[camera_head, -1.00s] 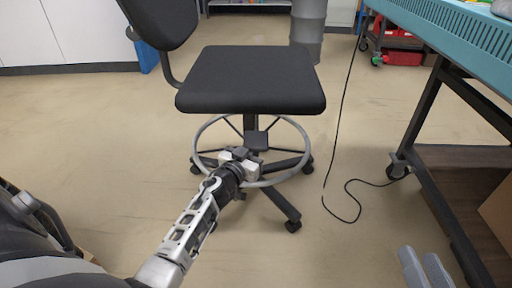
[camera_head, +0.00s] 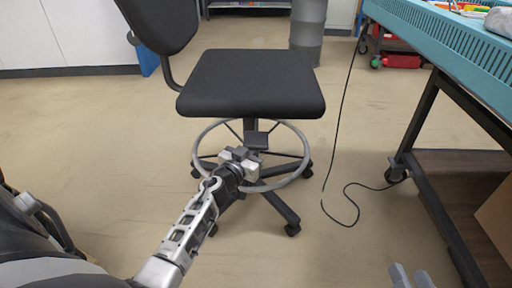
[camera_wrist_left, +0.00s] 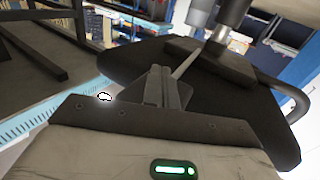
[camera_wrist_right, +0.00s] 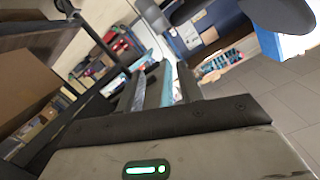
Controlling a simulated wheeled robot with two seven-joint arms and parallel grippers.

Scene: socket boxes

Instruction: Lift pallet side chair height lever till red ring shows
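The black chair seat (camera_head: 250,82) stands in the middle of the head view. A dark flat lever paddle (camera_head: 257,140) shows under it. My left gripper (camera_head: 246,158) reaches to the paddle from the lower left. In the left wrist view its fingers (camera_wrist_left: 163,82) are close together at the paddle, shut on it. The thin lever rod (camera_wrist_left: 190,61) runs from there to the mechanism under the seat (camera_wrist_left: 215,62). No red ring can be seen. My right gripper (camera_head: 410,275) is at the bottom right; in the right wrist view its fingers (camera_wrist_right: 165,85) stand apart and empty.
The grey foot ring (camera_head: 205,130) and the star base with casters (camera_head: 292,228) lie below my left gripper. A teal-topped table (camera_head: 440,45) with dark legs stands at the right. A black cable (camera_head: 340,130) hangs to the floor. Floor left of the chair is clear.

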